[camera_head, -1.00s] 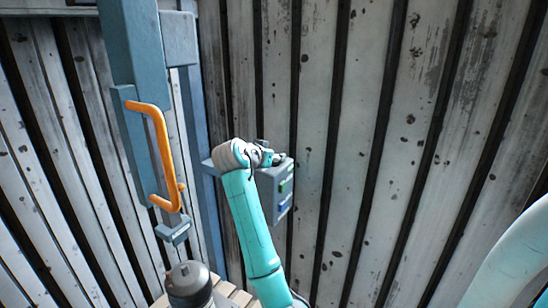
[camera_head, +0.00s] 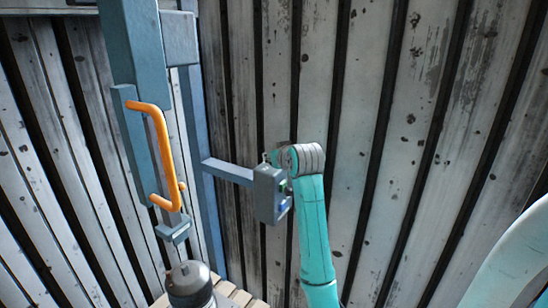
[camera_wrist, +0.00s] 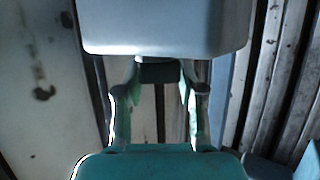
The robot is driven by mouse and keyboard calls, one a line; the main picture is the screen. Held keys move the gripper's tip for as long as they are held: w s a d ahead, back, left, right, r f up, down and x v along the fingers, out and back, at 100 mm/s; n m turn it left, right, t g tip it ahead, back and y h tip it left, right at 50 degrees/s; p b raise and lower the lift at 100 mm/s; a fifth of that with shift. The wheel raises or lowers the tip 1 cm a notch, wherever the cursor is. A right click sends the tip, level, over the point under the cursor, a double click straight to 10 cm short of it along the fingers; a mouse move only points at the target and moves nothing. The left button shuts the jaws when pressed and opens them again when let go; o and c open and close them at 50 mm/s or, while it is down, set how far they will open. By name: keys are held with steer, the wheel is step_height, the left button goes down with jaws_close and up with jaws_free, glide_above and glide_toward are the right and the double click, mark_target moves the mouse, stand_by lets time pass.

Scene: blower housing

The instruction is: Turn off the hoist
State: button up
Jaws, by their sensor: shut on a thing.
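A grey control box (camera_head: 268,195) stands at the end of a blue-grey bracket arm in the head view. Its right face carries a green part (camera_head: 283,184) and a blue part (camera_head: 284,206). A small metal piece stands on its top. In the wrist view the box (camera_wrist: 165,28) fills the top, with a dark block (camera_wrist: 160,72) at its edge. My gripper (camera_wrist: 160,80) has its two fingers either side of this dark block and is shut on it. In the head view my wrist sits at the box's upper right and hides most of the fingers.
A blue column (camera_head: 140,50) with an orange bent bar (camera_head: 163,150) stands left of the box. A dark rounded cylinder (camera_head: 190,285) stands below on wooden slats (camera_head: 240,298). Weathered plank walls close the back.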

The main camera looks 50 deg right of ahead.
steer(key=n+t+y, duration=0.2)
steer(key=n+y, duration=0.2)
steer(key=y, duration=0.1)
steer(key=shift+s+d, duration=0.1)
steer(key=shift+n+y, duration=1.7)
steer(key=shift+y, duration=0.1)
steer(key=o, duration=1.2)
steer(key=shift+c, duration=0.2)
steer(key=v, duration=0.7)
steer(key=shift+s, duration=0.25)
